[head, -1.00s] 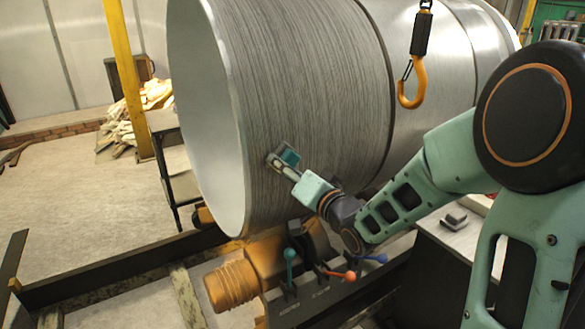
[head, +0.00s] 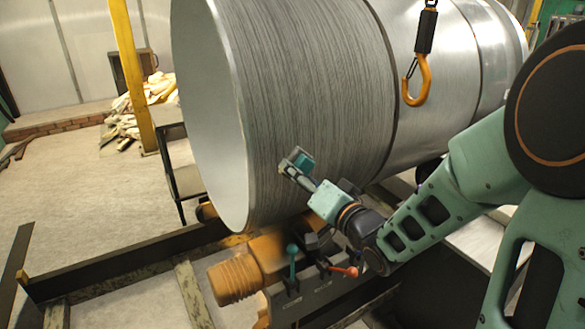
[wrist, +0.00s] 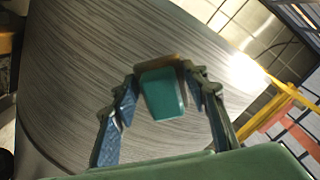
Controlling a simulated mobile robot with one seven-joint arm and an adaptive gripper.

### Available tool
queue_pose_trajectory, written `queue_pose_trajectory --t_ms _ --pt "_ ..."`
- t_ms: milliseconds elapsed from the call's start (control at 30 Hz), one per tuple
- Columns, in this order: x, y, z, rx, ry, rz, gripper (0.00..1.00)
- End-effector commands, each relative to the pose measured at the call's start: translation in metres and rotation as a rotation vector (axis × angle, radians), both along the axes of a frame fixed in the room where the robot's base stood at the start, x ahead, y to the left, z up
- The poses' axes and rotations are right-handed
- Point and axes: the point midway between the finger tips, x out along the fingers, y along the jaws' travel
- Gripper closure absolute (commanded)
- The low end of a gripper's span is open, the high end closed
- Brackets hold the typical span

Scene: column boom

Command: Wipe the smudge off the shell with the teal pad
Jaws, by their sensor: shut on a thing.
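The shell (head: 310,75) is a large grey metal cylinder lying on its side, with fine streaks around it; it fills much of the wrist view (wrist: 75,90). My gripper (head: 297,163) is at the lower front of the shell, near its open left end. It is shut on the teal pad (head: 303,159). In the wrist view, the pad (wrist: 163,95) sits between the two fingers, with a tan-brown strip at its far edge. I cannot tell whether the pad touches the shell. I cannot make out a distinct smudge among the streaks.
A yellow hook (head: 416,82) hangs before the shell, right of and above my gripper. Below my wrist are an orange roller support (head: 235,279), a teal-knobbed lever (head: 292,250) and a red-knobbed lever (head: 347,271). Open floor (head: 95,205) lies left, beyond a dark rail.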

Motion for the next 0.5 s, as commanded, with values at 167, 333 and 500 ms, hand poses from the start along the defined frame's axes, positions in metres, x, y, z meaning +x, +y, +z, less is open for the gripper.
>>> queue_pose_trajectory --t_ms 167,333,500 --pt "-0.0060 -0.0046 0.0006 0.000 0.000 -0.001 0.78" --pt "-0.0061 -0.0044 0.0003 0.000 -0.001 -0.001 0.78" --pt "-0.0079 -0.0059 0.0008 0.000 0.000 -0.001 0.78"
